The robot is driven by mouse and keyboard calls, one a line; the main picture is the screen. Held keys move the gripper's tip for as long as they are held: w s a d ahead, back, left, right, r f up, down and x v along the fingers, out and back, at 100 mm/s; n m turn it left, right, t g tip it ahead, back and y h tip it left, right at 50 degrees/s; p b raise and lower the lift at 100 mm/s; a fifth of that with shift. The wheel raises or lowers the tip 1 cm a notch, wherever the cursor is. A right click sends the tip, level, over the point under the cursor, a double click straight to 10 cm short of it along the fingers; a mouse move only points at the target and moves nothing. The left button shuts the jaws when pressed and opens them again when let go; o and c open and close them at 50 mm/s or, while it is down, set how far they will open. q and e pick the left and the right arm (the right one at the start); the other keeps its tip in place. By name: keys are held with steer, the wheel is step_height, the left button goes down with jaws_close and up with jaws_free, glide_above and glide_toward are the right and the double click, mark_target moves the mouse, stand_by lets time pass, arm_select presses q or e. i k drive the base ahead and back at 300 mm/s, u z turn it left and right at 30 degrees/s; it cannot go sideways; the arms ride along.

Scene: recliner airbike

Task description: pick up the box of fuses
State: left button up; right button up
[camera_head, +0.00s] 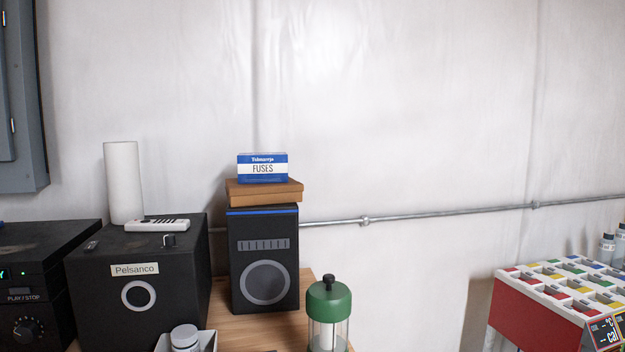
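The box of fuses (262,168) is a small blue and white box labelled "FUSES" in the head view. It lies on a flat brown box (264,193), which rests on top of a tall dark speaker (264,261) with a blue top edge and a round grey ring. The speaker stands on a wooden table (302,328) near the wall. Neither of my grippers shows in this view.
A black "Pelsanco" speaker (135,307) carries a white roll (124,183) and a white remote (157,225). A green-topped glass press (329,312) stands in front right of the tall speaker. A pipe (430,213) runs along the wall. A red and white rack (536,302) is at right.

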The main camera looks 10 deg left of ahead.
mark_target(253, 167)
steer(key=z, duration=1.1)
steer(key=i, duration=2.5)
steer(key=u, duration=3.6)
